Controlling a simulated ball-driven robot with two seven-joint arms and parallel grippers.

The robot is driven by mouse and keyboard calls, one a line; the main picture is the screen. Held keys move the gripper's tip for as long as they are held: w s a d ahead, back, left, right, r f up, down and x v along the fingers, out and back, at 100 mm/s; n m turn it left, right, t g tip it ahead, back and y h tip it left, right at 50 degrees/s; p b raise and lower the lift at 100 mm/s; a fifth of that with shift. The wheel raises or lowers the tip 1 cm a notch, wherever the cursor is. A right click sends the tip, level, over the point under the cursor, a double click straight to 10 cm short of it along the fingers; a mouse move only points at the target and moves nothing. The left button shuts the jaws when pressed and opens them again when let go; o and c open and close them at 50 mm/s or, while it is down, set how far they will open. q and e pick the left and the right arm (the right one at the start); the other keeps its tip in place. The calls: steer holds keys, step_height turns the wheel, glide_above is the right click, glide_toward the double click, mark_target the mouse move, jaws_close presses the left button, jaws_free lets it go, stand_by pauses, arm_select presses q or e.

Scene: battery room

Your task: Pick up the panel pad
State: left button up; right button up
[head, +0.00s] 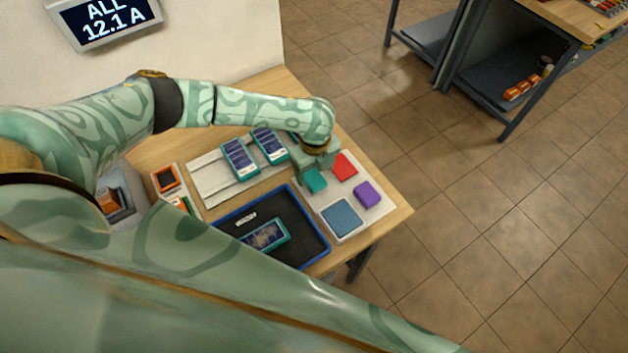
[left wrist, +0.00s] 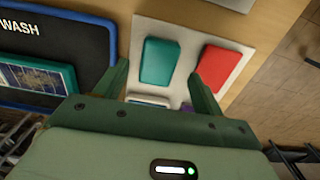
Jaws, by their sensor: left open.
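Several coloured pads lie on a white board (head: 382,207) at the table's right end: a teal pad (head: 315,182), a red pad (head: 344,166), a purple pad (head: 367,194) and a blue, pale-edged square (head: 342,217). No label shows which one is the panel pad. My left gripper (head: 313,168) is open and empty, pointing down over the board by the teal and red pads. In the left wrist view the teal pad (left wrist: 160,62) shows between the fingers, and the red pad (left wrist: 219,68) lies by the right finger. My right gripper is out of view.
A blue-rimmed black tray (head: 307,207), marked WASH in the left wrist view (left wrist: 62,22), holds a teal-framed solar panel (head: 265,235). An orange-framed box (head: 166,179) is at left.

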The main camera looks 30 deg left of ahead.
mark_target(314, 178)
arm_select(q)
step_height(314, 178, down, 3)
steer(key=shift+s+f+b, duration=0.1)
steer(key=shift+s+b, duration=0.05)
steer(key=shift+b, duration=0.15)
steer(key=shift+a+f, duration=0.1)
steer(key=shift+f, duration=0.25)
steer(key=shift+r, duration=0.1)
steer(key=c, duration=1.1)
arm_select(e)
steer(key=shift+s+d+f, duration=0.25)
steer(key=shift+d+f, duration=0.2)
